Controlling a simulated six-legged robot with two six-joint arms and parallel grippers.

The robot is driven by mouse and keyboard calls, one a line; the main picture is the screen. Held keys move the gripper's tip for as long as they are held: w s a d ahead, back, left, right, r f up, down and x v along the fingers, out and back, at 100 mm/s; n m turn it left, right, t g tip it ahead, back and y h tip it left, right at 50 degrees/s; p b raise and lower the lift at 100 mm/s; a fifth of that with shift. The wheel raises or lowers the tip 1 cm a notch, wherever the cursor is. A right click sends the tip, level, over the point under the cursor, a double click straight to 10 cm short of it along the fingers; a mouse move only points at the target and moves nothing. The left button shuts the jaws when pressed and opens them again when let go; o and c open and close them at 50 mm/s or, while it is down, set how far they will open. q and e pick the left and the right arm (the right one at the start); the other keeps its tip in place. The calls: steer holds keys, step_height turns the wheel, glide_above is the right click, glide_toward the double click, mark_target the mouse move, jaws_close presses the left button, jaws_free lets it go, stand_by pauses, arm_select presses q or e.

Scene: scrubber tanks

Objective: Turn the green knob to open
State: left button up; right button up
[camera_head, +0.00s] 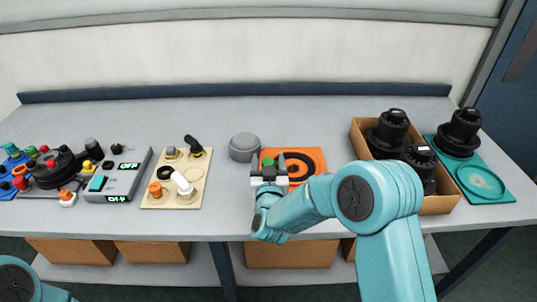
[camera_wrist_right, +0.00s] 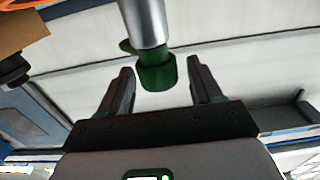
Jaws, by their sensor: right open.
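The green knob (camera_head: 267,162) shows just past my right gripper at the left part of an orange board (camera_head: 318,158). In the right wrist view the green knob (camera_wrist_right: 157,76) sits on the end of a grey metal cylinder (camera_wrist_right: 145,22). My right gripper (camera_head: 268,173) is open, and in its wrist view (camera_wrist_right: 160,68) its two dark fingers stand on either side of the knob, with gaps visible on both sides. My forearm and gripper cover part of the board in the head view. My left gripper is out of view; only a piece of that arm shows at lower left.
A grey round lidded object (camera_head: 243,147) stands left of the orange board. A cream board (camera_head: 199,160) with fittings and a grey control box (camera_head: 122,178) lie further left. A cardboard box (camera_head: 436,205) with black parts and a teal tray (camera_head: 500,193) are at right. The back of the table is clear.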

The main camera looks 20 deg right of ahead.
steer(key=shift+x, duration=0.9)
steer(key=shift+f, duration=0.1)
